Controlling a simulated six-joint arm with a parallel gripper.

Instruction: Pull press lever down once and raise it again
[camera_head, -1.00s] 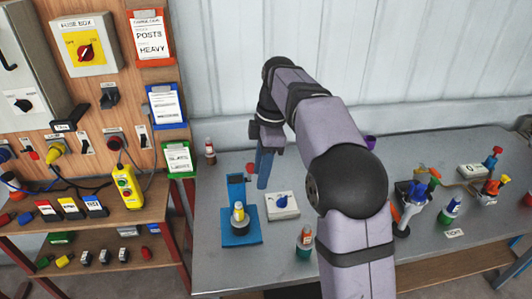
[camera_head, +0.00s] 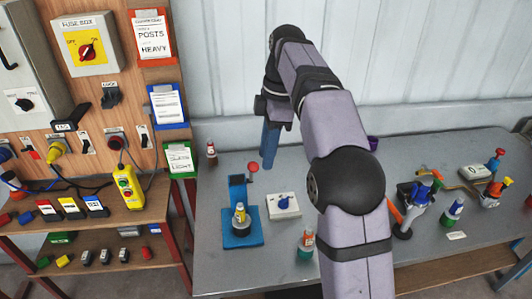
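A small blue press (camera_head: 238,195) stands on a blue base plate at the left of the grey bench. Its lever ends in a red knob (camera_head: 252,167) at the upper right of its post. A bottle with a yellow part (camera_head: 239,214) stands on the base plate, in front of the post. My gripper (camera_head: 268,166) has blue fingers pointing down, just right of the red knob in the picture. The fingers overlap each other in this view, so their gap is hidden. I see nothing held in them, and a small gap shows between them and the knob.
A white box with a blue knob (camera_head: 284,206) lies right of the press. Bottles stand at the bench's back left (camera_head: 212,154) and front (camera_head: 305,245). Several valves and fittings (camera_head: 410,205) fill the right side. A wooden panel (camera_head: 120,95) is at the left.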

